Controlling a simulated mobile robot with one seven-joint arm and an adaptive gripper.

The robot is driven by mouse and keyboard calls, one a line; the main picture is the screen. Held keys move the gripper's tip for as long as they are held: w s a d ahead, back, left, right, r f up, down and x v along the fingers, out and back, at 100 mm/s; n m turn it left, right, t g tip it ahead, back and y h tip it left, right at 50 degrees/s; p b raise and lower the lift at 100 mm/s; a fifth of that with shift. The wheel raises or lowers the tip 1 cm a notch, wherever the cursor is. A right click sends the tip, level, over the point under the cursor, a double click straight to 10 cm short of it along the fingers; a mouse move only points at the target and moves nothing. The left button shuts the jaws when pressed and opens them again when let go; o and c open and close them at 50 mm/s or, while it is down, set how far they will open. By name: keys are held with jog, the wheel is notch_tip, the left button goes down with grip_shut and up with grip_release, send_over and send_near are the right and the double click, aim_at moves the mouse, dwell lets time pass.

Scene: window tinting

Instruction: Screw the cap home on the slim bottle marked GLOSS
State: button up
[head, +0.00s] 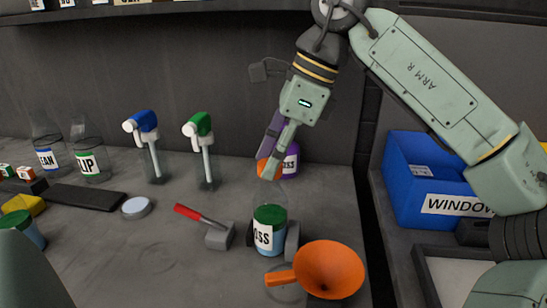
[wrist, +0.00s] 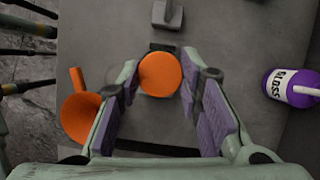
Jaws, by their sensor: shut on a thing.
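My gripper (head: 270,160) points down and is shut on an orange round cap (wrist: 160,74), held between the fingertips. The cap (head: 264,169) also shows in the head view, partly hidden by a finger. I cannot tell whether the cap touches the neck. In the wrist view the cap hides the bottle.
An orange funnel (head: 330,270) lies close in front. Two spray bottles (head: 206,160) (head: 152,155) stand at left; a blue bin (head: 415,190) is right.

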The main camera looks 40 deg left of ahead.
jog(key=m, duration=0.1)
jog(key=m+t+b, duration=0.1)
jog(key=m, duration=0.1)
jog(key=shift+d+f+m+y, duration=0.1)
jog(key=shift+f+m+y, duration=0.1)
jog(key=shift+m+y, duration=0.15)
jog(key=m+t+b, duration=0.2)
jog(key=m, duration=0.4)
jog(key=m+t+p, duration=0.1)
jog(key=m, duration=0.1)
jog(key=shift+r, duration=0.4)
jog(key=shift+f+m+t+p, duration=0.2)
jog(key=shift+m+t+p, duration=0.3)
jog(key=shift+m, duration=0.45)
jog(key=o, duration=1.1)
